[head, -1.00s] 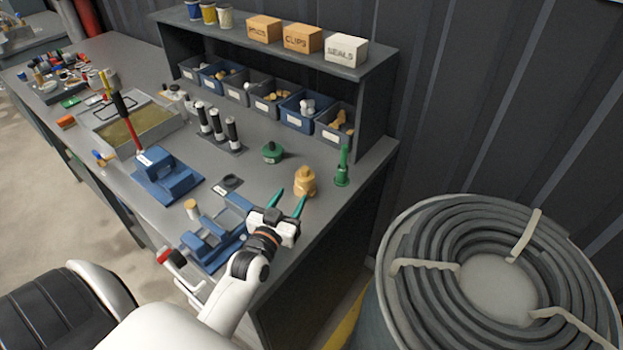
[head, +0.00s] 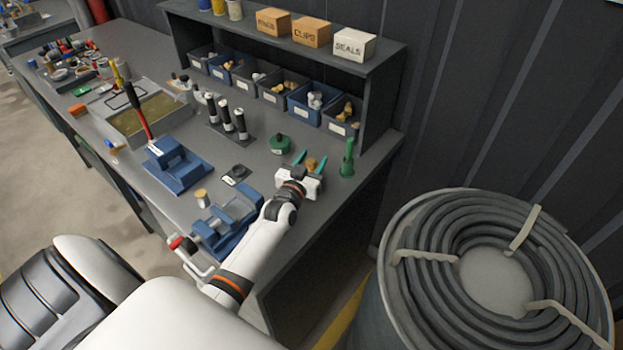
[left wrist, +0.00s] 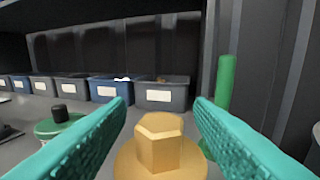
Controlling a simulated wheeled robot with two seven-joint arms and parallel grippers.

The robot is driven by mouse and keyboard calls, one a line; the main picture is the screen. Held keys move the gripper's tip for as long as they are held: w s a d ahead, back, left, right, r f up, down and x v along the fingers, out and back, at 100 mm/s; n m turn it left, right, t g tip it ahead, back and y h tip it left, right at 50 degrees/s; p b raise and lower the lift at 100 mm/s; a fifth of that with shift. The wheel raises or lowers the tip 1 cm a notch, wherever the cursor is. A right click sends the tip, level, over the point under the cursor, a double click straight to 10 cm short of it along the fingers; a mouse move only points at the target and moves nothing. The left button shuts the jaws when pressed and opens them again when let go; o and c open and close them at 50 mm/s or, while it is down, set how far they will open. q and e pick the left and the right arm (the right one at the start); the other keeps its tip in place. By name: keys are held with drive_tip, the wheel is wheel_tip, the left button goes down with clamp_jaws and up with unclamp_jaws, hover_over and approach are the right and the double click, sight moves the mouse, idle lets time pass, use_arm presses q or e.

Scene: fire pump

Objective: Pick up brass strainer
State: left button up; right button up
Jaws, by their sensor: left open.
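The brass strainer (head: 310,164) stands on the bench near its right end, mostly hidden behind my left gripper in the head view. In the left wrist view the brass strainer (left wrist: 160,150) shows its hexagonal top and round shoulder, upright and between the fingers. My left gripper (head: 309,158) is open, with its green fingers on either side of the strainer. In the left wrist view the gap between the left gripper's fingers (left wrist: 160,118) spans the strainer, with room seen at both sides. My right gripper is out of view.
A green nozzle-like piece (head: 347,160) stands just right of the strainer, and a green round part (head: 280,144) sits to its left. Bins (head: 341,116) line the shelf behind. A blue vise-like fixture (head: 228,218) is nearer, left of my arm. A hose drum (head: 400,220) stands right of the bench.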

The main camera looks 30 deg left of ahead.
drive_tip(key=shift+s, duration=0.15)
use_arm(q)
drive_tip(key=c, duration=0.3)
clamp_jaws()
drive_tip(key=shift+r, duration=0.15)
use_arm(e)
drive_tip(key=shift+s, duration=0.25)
use_arm(q)
drive_tip(key=shift+r, duration=0.1)
